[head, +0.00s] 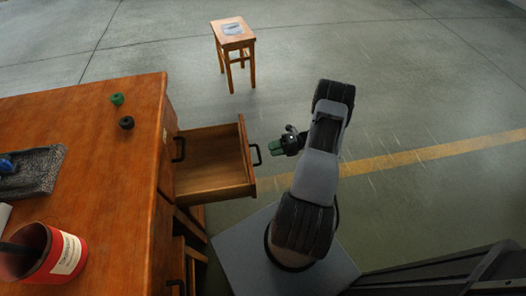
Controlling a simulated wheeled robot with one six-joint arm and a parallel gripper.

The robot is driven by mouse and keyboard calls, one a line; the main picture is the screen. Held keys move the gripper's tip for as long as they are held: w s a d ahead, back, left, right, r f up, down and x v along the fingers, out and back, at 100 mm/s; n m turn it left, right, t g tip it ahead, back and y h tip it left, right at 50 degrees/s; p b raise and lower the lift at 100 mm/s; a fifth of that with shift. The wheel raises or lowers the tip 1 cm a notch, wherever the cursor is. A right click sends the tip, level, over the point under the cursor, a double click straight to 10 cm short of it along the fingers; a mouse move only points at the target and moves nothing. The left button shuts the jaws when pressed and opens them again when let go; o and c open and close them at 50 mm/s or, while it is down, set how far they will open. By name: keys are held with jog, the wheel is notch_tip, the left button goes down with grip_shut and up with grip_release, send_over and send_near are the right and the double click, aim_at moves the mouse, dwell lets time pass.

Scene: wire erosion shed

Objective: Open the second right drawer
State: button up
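The orange-brown wooden desk (95,135) stands at the left, its drawer front facing right. A drawer (212,165) in its far column is pulled well out, and its inside looks empty. It sits below a shut drawer whose black handle (180,149) shows at the desk front. The open drawer's own black handle (258,154) is on its outer face.
A wooden stool (232,43) with a grey item on top stands beyond the desk. On the desk are a green knob (117,99), a dark knob (126,123), a grey tray (45,172) and a red bucket (62,254). The floor right of the drawer is clear around my arm.

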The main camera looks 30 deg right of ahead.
jog(key=v, duration=0.7)
dwell(0.6)
jog(key=s+a+f+n+g+h+p, duration=0.1)
jog(key=s+a+n+g+h, duration=0.2)
jog(key=n, duration=0.6)
jog(key=s+a+r+n+h+p, duration=0.1)
jog(key=a+r+n+h+p, duration=0.3)
jog(key=r+n, duration=0.6)
jog(key=s+a+r+n+h+p, duration=0.2)
jog(key=a+r+n+p, duration=0.7)
jog(key=r, duration=1.7)
jog(key=s+a+r+n+t+h+p, duration=0.1)
jog(key=a+r+n+h+p, duration=0.4)
jog(key=r+n, duration=0.7)
notch_tip(320, 180, up, 6)
jog(key=a+p, duration=0.2)
jog(key=p, duration=0.2)
jog(key=shift+s+a+h, duration=0.15)
jog(key=shift+s+h, duration=0.15)
